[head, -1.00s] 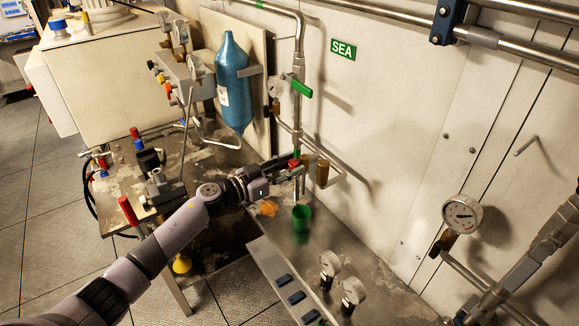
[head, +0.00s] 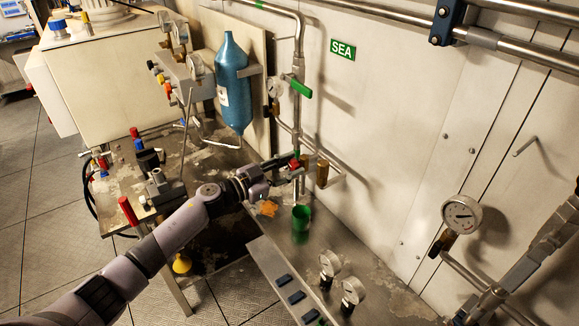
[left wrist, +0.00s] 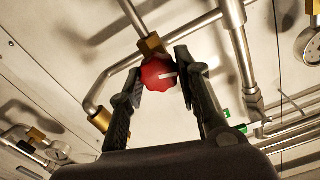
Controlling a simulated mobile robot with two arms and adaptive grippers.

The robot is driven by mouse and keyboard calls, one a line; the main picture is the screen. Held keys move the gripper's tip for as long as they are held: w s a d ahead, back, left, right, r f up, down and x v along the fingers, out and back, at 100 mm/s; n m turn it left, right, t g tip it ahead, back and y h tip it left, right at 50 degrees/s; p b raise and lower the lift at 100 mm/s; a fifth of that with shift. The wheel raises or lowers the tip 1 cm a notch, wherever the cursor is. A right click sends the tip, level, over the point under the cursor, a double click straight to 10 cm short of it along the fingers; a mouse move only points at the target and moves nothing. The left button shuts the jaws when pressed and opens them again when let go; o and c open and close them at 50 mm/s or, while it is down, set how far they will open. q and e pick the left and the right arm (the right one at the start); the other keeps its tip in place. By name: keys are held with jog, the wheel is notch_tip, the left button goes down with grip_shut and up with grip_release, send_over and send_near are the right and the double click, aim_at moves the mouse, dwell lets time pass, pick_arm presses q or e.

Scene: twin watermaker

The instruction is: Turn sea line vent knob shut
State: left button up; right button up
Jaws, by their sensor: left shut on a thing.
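The sea line vent knob is a small red lobed knob (left wrist: 158,76) with a white pointer line, on a brass fitting (left wrist: 151,44) of the sea line pipe. In the left wrist view the pointer line points to the right. My left gripper (left wrist: 162,75) has one finger on each side of the knob and is shut on it. In the head view my left gripper (head: 287,164) reaches in from the left to the red knob (head: 294,164), below the green lever. The fingers partly hide the knob there. My right gripper is not in view.
A green-handled valve (head: 300,89) sits on the vertical pipe above, left of the SEA sign (head: 343,50). A green cup (head: 301,218) stands below the knob. A blue bottle (head: 234,85) is left of the pipe. Gauges (head: 330,263) stand on the bench in front.

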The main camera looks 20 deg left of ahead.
pick_arm(q)
jog(key=m, duration=0.3)
jog(key=shift+m, duration=0.4)
jog(key=m+b, duration=0.1)
jog(key=m, duration=0.2)
jog(key=shift+f, duration=0.15)
jog(key=m+b, duration=0.1)
jog(key=m, duration=0.3)
jog(key=shift+d+b, duration=0.1)
jog(key=shift+b, duration=0.3)
jog(key=shift+s+f+m+b, duration=0.1)
jog(key=shift+m+b, duration=0.65)
jog(key=shift+m, duration=1.15)
jog(key=o, duration=1.1)
